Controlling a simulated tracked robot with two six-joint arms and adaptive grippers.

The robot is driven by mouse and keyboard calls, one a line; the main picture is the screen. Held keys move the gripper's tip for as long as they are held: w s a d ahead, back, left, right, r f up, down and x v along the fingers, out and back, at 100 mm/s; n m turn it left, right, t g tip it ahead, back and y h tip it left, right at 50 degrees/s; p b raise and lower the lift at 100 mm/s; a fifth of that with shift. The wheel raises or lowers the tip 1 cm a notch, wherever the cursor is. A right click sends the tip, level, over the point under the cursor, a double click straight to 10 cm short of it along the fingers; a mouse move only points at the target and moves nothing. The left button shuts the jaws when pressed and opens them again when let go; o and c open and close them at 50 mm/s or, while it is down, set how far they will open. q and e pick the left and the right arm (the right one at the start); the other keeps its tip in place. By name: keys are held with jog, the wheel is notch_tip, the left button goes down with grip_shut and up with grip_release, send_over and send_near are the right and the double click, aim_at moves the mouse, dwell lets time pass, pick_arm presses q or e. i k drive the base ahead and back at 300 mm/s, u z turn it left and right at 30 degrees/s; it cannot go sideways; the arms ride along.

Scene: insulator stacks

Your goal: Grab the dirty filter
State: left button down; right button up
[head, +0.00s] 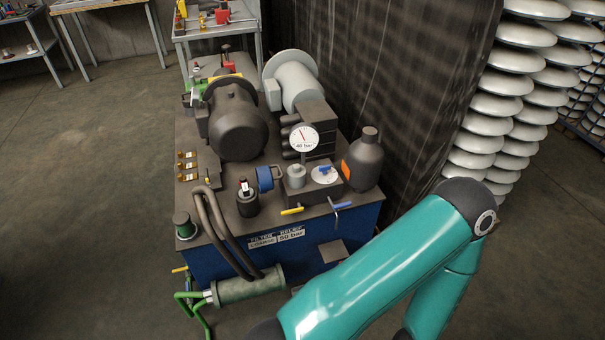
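A blue hydraulic unit (215,262) with a dark top plate stands in the middle of the head view. I cannot tell for sure which part on it is the dirty filter. Candidates are a short blue cylinder (266,179) near the middle of the top, a dark upright canister (247,203) with a red and white tag just left of it, and a dark green cylinder (183,225) at the front left corner. A label plate (277,238) on the front seems to mention a filter. Neither of my grippers shows; only a teal arm of mine crosses the lower right.
A pressure gauge (304,138) reading near 40 bar, a grey jug (364,160), a dark motor (239,130) and curved hoses (222,235) crowd the unit. A green cylinder (248,287) sits low in front. White insulator stacks (492,120) stand right. Floor at left is clear.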

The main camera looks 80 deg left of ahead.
aim_at(247, 193)
jog(key=z, duration=0.1)
jog(key=i, duration=1.65)
jog(key=u, duration=1.8)
jog(key=i, duration=0.2)
jog(key=u, duration=2.1)
jog(key=i, duration=0.15)
jog(key=u, duration=0.6)
jog(key=i, duration=0.95)
jog(key=z, duration=0.65)
